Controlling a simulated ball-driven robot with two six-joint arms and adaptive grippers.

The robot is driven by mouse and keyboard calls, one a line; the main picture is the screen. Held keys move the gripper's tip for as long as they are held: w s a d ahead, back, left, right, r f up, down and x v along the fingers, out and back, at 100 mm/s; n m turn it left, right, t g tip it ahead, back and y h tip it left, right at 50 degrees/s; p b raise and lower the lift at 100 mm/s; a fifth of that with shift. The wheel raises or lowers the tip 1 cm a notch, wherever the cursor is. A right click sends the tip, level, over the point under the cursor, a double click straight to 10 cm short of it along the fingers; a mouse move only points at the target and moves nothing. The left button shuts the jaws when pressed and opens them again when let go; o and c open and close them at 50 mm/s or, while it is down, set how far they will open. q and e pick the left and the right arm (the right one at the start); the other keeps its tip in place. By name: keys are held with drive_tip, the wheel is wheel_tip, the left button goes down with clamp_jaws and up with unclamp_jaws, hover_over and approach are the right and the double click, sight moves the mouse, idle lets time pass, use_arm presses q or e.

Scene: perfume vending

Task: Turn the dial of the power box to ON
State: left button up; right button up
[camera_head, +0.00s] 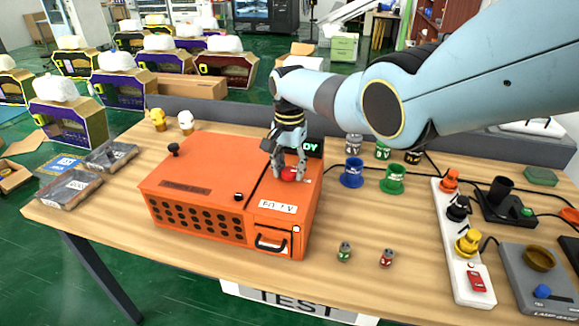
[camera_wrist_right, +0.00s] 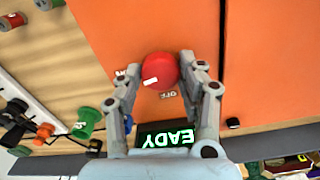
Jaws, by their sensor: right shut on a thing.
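The power box is an orange box (camera_head: 200,178) on the wooden table, with a red round dial (camera_head: 288,174) on its top. In the right wrist view the dial (camera_wrist_right: 161,66) has a white mark at its lower left edge. An OFF label (camera_wrist_right: 167,94) lies just below it, and a partly hidden white label (camera_wrist_right: 121,73) lies to its left. My right gripper (camera_head: 288,167) is above the box with its fingers shut on both sides of the dial. My left gripper is not in view.
Blue (camera_head: 352,173) and green (camera_head: 393,180) spools stand right of the box. Two small spools, green (camera_head: 344,252) and red (camera_head: 387,258), stand in front. A white power strip (camera_head: 461,250) with plugs and cables lies at right. A black knob (camera_head: 173,149) stands on the box.

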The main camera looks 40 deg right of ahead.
sight(289, 170)
drive_tip(key=shift+m, duration=1.1)
drive_tip(key=o, duration=1.2)
wheel_tip(289, 170, up, 12)
